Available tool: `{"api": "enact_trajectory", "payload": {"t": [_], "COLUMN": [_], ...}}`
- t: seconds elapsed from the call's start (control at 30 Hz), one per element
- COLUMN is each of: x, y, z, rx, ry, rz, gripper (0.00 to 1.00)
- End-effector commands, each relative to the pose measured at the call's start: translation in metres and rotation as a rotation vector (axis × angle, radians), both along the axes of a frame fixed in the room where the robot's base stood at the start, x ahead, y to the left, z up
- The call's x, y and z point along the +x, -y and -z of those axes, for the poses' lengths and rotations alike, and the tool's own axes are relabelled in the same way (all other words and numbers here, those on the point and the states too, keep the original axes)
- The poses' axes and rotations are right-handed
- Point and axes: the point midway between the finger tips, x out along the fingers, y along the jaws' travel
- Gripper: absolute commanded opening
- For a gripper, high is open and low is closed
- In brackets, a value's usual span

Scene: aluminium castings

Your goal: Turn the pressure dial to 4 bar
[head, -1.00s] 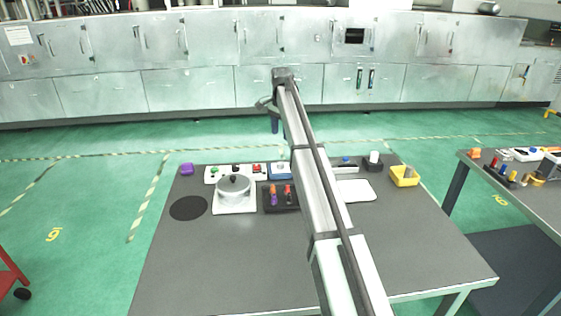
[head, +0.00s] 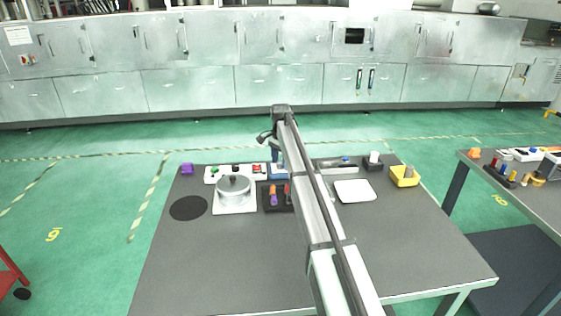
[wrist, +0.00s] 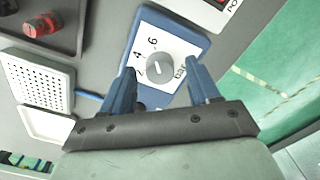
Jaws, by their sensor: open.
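The pressure dial is a blue box with a white face (wrist: 178,47) marked with numbers including 4 and 6 and the word "bar". Its round grey knob (wrist: 160,67) has a pale pointer line, but I cannot tell surely which number it points at. In the head view the dial (head: 279,171) sits at the back of the table, partly hidden by my arm. My gripper (wrist: 158,73) is open and empty, with its blue fingertips apart on either side of the knob in the picture. I cannot tell how high they are above the face.
Beside the dial is a panel with buttons (head: 235,172). In front stand a pot on a white base (head: 234,201) and a dark tray with coloured pieces (head: 268,208). A white tray (head: 355,191) and yellow bin (head: 405,175) are to the right. The table's front is clear.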

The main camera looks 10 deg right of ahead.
Motion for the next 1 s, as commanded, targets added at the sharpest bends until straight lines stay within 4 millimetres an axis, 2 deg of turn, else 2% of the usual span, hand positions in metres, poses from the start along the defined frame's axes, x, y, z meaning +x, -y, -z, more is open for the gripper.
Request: {"api": "enact_trajectory", "payload": {"t": [0.33, 0.9, 1.0], "x": [0.0001, -0.0001, -0.0002], "y": [0.0000, 0.0001, 0.0001], "z": [0.0029, 0.0027, 0.0027], "rx": [0.000, 0.000, 0.000], "ry": [0.000, 0.000, 0.000], "rz": [0.000, 0.000, -0.001], "gripper": [0.61, 0.06, 0.05]}}
